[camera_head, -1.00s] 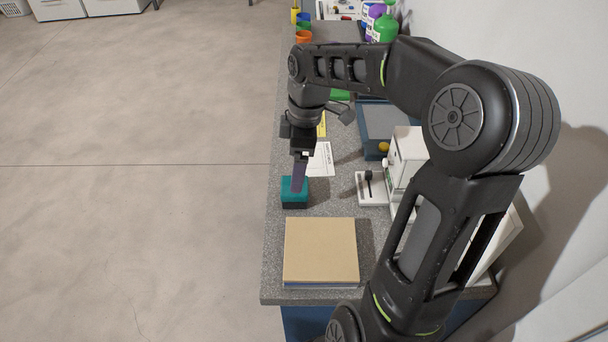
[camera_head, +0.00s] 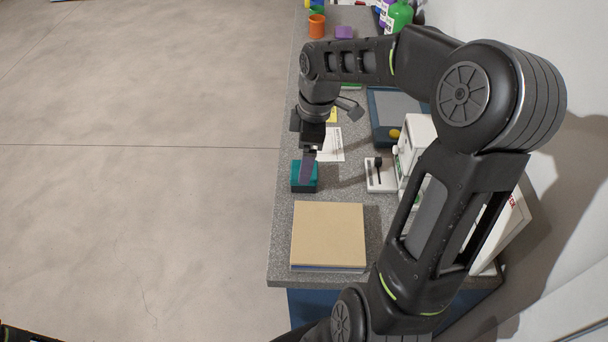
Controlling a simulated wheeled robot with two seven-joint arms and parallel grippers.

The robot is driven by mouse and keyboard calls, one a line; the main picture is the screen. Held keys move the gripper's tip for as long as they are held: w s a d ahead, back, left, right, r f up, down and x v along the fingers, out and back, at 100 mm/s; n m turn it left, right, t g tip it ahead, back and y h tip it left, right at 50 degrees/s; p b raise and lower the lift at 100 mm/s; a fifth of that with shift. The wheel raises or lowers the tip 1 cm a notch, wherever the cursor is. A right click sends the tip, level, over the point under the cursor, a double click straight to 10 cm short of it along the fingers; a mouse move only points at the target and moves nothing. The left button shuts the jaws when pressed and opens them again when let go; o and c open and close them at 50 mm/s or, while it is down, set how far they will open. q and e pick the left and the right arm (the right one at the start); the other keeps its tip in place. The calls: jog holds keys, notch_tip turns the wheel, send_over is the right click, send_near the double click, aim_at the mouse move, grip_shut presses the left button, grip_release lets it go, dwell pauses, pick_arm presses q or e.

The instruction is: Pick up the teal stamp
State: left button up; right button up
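The teal stamp (camera_head: 296,173), a small teal block with a dark lower part, sits on the grey counter near its left edge, just beyond a tan-covered book. My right gripper (camera_head: 306,182) points down at it, its finger overlapping the middle of the block in this view. The finger covers part of the stamp. Only one finger shows clearly, so I cannot tell whether the gripper is open or shut, or whether it touches the stamp. My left gripper is out of view.
The tan book (camera_head: 328,235) lies nearer on the counter (camera_head: 282,240). To the right are a white tray (camera_head: 387,184) with a dark-handled item and a white box-like device (camera_head: 414,140). A white paper (camera_head: 330,145) lies behind the gripper. An orange cup (camera_head: 317,26) stands farther back.

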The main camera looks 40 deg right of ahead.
notch_tip(320, 180, down, 5)
jog(key=shift+w+a+p, duration=0.1)
jog(key=shift+w+p, duration=0.05)
jog(key=shift+p, duration=0.35)
jog(key=c, duration=1.6)
jog(key=shift+r, duration=0.15)
notch_tip(320, 180, up, 10)
jog(key=shift+f+b, duration=0.1)
jog(key=shift+b, duration=0.45)
